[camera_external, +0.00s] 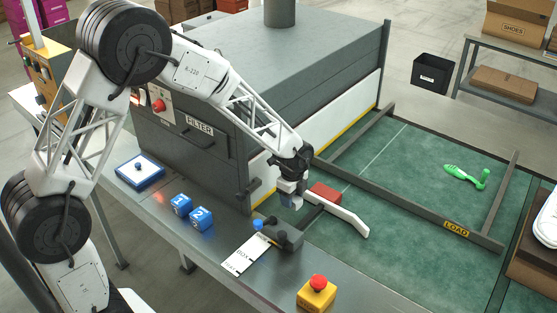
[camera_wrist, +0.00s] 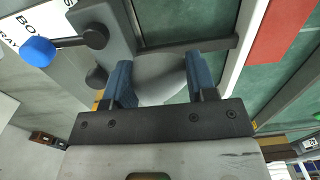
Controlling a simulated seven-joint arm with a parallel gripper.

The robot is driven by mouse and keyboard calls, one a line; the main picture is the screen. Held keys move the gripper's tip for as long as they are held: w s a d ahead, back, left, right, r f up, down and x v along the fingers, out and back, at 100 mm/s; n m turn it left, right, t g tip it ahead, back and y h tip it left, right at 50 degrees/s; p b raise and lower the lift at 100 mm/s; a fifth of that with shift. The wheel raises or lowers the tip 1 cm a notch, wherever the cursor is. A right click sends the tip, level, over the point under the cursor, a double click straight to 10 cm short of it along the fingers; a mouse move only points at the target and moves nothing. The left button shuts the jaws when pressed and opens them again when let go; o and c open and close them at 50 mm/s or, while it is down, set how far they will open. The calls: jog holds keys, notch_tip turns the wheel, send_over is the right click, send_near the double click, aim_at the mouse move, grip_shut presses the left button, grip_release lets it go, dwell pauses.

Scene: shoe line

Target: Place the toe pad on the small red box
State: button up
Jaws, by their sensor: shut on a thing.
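My gripper (camera_external: 291,200) hangs over the near edge of the green belt, just left of the small red box (camera_external: 325,193). In the wrist view its two blue fingers (camera_wrist: 158,82) are on either side of a smooth, rounded grey piece (camera_wrist: 160,72), which appears to be the toe pad. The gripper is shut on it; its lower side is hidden. The red box also shows at the upper right of the wrist view (camera_wrist: 285,30), apart from the fingers. Its visible top is bare.
A white curved bar (camera_external: 345,218) lies beside the red box. A grey bracket with a blue-knobbed lever (camera_external: 283,234) stands near the gripper. A green object (camera_external: 466,176) lies on the belt.

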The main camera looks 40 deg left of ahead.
dwell(0.4)
send_over(323, 190)
jog(key=shift+s+f, duration=0.1)
jog(key=shift+f, duration=0.65)
dwell(0.3)
jog(key=shift+f, duration=1.75)
jog(key=shift+f, duration=0.1)
jog(key=o, duration=0.9)
